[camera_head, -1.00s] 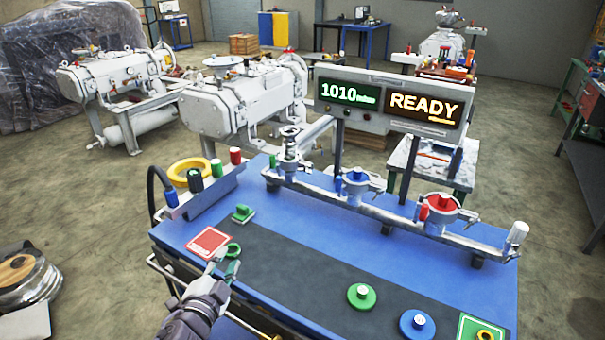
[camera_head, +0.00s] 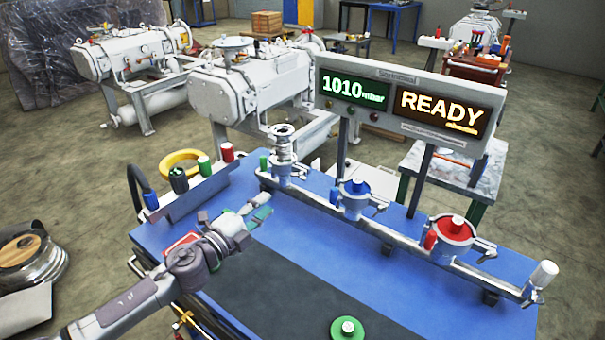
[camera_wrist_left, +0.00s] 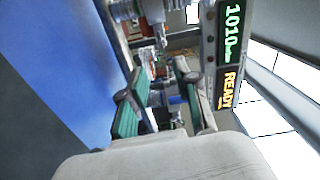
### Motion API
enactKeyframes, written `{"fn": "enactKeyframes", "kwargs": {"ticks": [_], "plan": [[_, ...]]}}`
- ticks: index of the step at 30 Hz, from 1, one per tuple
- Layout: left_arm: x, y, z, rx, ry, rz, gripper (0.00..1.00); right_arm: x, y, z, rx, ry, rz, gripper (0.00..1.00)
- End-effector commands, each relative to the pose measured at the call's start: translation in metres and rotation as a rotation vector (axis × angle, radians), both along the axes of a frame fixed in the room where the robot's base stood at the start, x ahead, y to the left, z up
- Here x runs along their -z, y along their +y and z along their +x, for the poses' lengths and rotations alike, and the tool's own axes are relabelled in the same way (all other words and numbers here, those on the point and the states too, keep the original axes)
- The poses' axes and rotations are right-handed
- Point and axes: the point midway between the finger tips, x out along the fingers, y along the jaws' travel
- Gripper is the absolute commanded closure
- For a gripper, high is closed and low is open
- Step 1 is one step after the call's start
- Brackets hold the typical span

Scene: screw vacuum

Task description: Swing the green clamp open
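The silver manifold (camera_head: 400,235) runs along the back of the blue bench. At its left end stands a metal port (camera_head: 284,150), with the upright green handle of the green clamp (camera_head: 264,160) beside it. I cannot make out the clamp's jaws. My left gripper (camera_head: 259,205) is in front of this port, above the bench and apart from the green handle. In the left wrist view its green-padded fingers (camera_wrist_left: 159,80) are spread, with no object clearly held between them. My right gripper is not in view.
The blue clamp (camera_head: 354,188) and red clamp (camera_head: 452,226) sit further right on the manifold. A display panel (camera_head: 400,103) stands behind it. A rack (camera_head: 200,190) with coloured pieces is at the left. A green disc (camera_head: 347,329) lies on the dark mat.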

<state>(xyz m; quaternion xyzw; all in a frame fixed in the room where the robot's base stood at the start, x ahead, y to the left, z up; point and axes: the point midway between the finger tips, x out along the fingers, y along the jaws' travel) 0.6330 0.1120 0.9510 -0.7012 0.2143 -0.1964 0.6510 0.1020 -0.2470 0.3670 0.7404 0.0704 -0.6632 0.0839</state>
Motion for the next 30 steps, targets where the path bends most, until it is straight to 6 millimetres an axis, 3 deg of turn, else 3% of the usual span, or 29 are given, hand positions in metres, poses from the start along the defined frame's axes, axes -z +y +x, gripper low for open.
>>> {"fn": "enactKeyframes", "kwargs": {"ticks": [9,18,30], "plan": [[-0.001,-0.035,0.051,-0.001,-0.001,-0.003,0.69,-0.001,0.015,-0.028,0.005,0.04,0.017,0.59],[0.001,-0.064,0.096,-0.001,0.0,-0.004,0.69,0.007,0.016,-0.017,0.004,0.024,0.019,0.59],[0.0,-0.073,0.109,-0.001,0.001,-0.002,0.69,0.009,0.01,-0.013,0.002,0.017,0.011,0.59]]}}
